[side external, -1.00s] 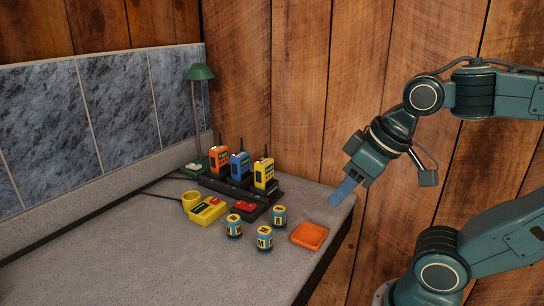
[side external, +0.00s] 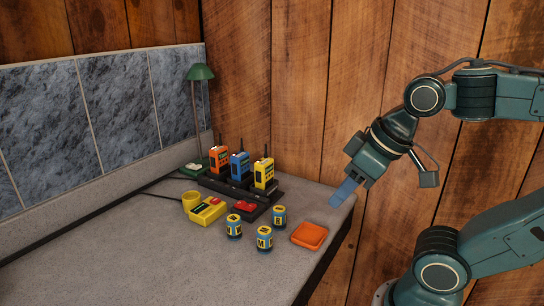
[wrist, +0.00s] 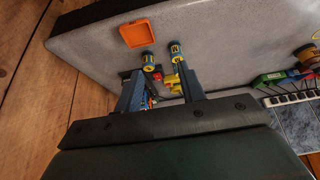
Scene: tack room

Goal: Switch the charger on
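The charger (side external: 213,184) is a long black base on the grey counter in the side view. An orange, a blue and a yellow radio stand upright in it. A red rocker switch (side external: 244,206) sits on a black block at its front; a small red patch (wrist: 157,76) in the wrist view may be this switch. My gripper (side external: 338,199) is above the counter's right end, to the right of the charger and well apart from it. Its two blue fingers are apart and empty in the wrist view (wrist: 160,74).
A yellow box with a red top part (side external: 207,211), a yellow cup (side external: 190,201) and a green lamp (side external: 200,72) are to the left. The front left counter is clear.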

